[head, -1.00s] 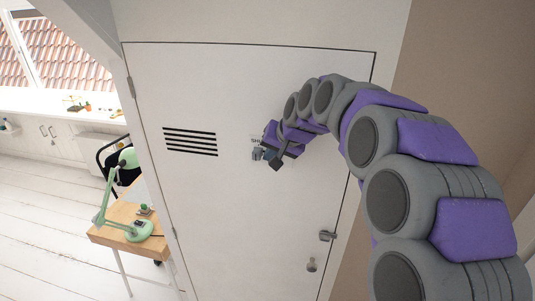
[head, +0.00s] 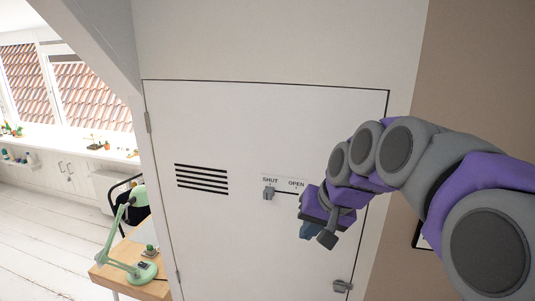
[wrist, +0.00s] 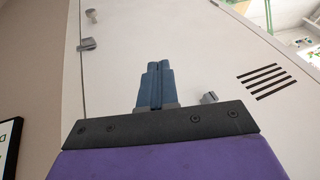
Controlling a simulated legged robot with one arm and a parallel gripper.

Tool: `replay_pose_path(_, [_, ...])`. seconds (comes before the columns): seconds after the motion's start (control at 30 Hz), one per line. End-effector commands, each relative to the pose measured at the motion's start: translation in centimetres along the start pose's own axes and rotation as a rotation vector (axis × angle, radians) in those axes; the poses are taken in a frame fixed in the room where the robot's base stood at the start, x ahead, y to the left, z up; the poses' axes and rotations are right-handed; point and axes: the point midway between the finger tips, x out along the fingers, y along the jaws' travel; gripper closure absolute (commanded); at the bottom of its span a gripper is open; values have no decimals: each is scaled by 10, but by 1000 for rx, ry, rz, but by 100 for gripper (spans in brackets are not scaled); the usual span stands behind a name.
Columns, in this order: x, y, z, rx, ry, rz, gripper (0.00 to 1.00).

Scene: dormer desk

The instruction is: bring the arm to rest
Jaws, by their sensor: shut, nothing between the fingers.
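My arm reaches in from the right in the head view, grey with purple covers. My gripper (head: 308,232) is in front of the white door (head: 225,125), right of and a little below the grey slider knob (head: 268,194). The knob is at the SHUT end of the plate lettered SHUT and OPEN (head: 284,181). In the wrist view my gripper's blue fingers (wrist: 154,84) are together with nothing between them. The knob (wrist: 209,98) shows right of the fingers there, apart from them.
The door has a black slotted vent (head: 202,178) and a grey handle (head: 342,286) low on its right. A green lamp (head: 140,270) stands on a wooden desk (head: 108,275) at the lower left. A dark-framed picture (head: 419,236) hangs on the beige wall. White floor lies left.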

Motion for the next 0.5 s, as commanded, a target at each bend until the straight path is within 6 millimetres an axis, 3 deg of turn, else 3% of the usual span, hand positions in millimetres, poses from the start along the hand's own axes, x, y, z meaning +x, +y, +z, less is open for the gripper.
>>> replay_pose_path(0.03, [21,12,34,-19,-40,25,100])
replay_pose_path(0.2, [67,43,137,-74,-184,125,100])
replay_pose_path(0.4, [110,91,256,-113,-346,236,100])
replay_pose_path(0.5, [124,116,305,-121,-417,279,100])
